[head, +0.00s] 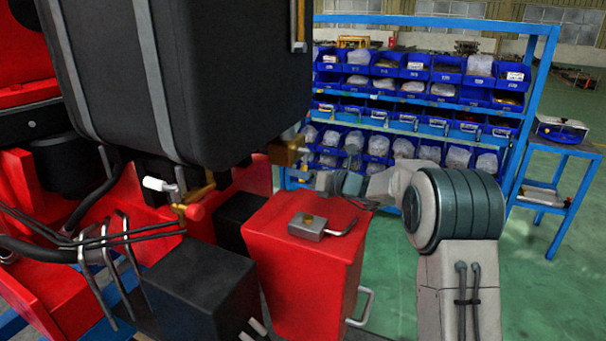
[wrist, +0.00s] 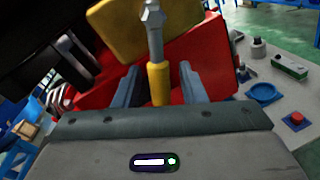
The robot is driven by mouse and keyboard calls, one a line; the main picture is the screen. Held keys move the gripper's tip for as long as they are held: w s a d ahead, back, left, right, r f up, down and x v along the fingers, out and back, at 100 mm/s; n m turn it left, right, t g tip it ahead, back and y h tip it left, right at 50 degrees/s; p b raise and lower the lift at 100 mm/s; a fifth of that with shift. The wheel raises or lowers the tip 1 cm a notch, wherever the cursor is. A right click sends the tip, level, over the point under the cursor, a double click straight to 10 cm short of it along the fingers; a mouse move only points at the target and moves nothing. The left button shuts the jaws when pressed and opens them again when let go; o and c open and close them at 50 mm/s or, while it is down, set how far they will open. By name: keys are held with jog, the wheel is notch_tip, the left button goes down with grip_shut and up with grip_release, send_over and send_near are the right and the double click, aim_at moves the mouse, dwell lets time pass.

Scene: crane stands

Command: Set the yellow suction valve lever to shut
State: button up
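The suction valve shows as a yellow-brass block (head: 284,152) beside the lower right corner of the black tank. In the wrist view its yellow body (wrist: 115,33) fills the top middle. Its lever is a silver stem with a yellow grip (wrist: 158,84) that points toward my palm. My gripper (wrist: 160,82) is open, with one finger on each side of the grip and a visible gap to both. In the head view my gripper (head: 318,176) is small, just right of the valve, and the lever is hard to make out there.
The black tank (head: 230,80) hangs close on the left. A red box (head: 305,265) with a metal block on its top (head: 308,226) stands below my arm. A second valve with a red knob (head: 195,212) is at left. A blue bin rack (head: 425,22) stands behind; green floor is open at right.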

jog(key=b+v, duration=0.3)
jog(key=v, duration=1)
jog(key=shift+s+d, duration=0.25)
jog(key=shift+d, duration=0.1)
